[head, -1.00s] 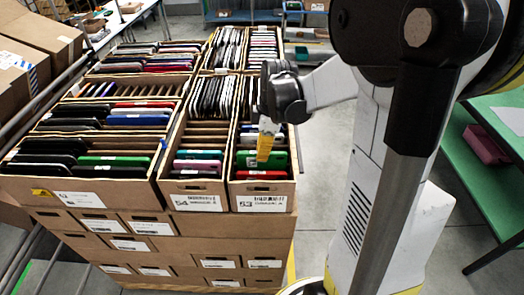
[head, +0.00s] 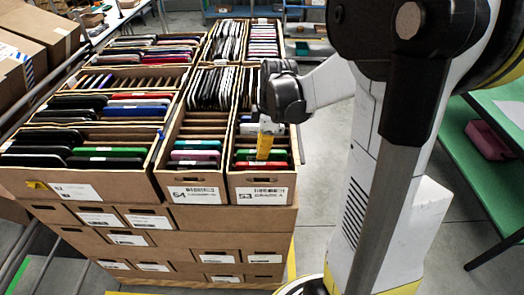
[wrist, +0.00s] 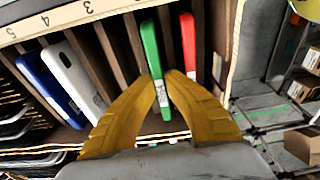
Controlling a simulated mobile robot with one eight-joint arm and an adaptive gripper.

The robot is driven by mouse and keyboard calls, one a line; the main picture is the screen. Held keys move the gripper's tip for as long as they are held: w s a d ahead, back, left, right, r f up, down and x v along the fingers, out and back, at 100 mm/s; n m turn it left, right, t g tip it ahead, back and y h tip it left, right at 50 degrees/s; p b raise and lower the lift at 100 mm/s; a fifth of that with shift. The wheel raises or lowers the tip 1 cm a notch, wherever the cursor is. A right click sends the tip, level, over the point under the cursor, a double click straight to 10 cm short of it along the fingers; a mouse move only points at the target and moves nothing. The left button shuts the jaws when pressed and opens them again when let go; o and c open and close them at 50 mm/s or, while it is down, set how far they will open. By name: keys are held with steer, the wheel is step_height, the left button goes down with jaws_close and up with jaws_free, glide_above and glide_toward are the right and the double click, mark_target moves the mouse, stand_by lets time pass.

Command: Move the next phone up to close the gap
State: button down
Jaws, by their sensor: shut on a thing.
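My gripper (wrist: 159,76) is shut on a green phone (wrist: 151,48), which stands on edge between the two yellow fingers in the wrist view. A red phone (wrist: 188,42) stands just right of it, close to the right finger. To the left are empty slots, then a white phone (wrist: 68,72) and a blue phone (wrist: 46,84). In the head view my gripper (head: 265,148) reaches down into the front right carton (head: 261,194). The fingers partly hide the green phone (head: 246,154) there; the red phone (head: 247,165) shows nearer the carton's front.
Brown dividers split the carton, and its rim carries slot numbers in the wrist view. The front middle carton (head: 192,192) and a wide left carton (head: 85,187) stand alongside, holding more phones. A green-topped table (head: 480,160) is at the right, with grey floor between.

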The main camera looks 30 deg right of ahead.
steer(key=shift+f+b, duration=0.3)
steer(key=shift+f, duration=0.05)
stand_by(0.3)
stand_by(0.4)
steer(key=c, duration=1.5)
jaws_free()
step_height(320, 180, up, 12)
steer(key=s+d, duration=0.1)
steer(key=shift+d, duration=0.25)
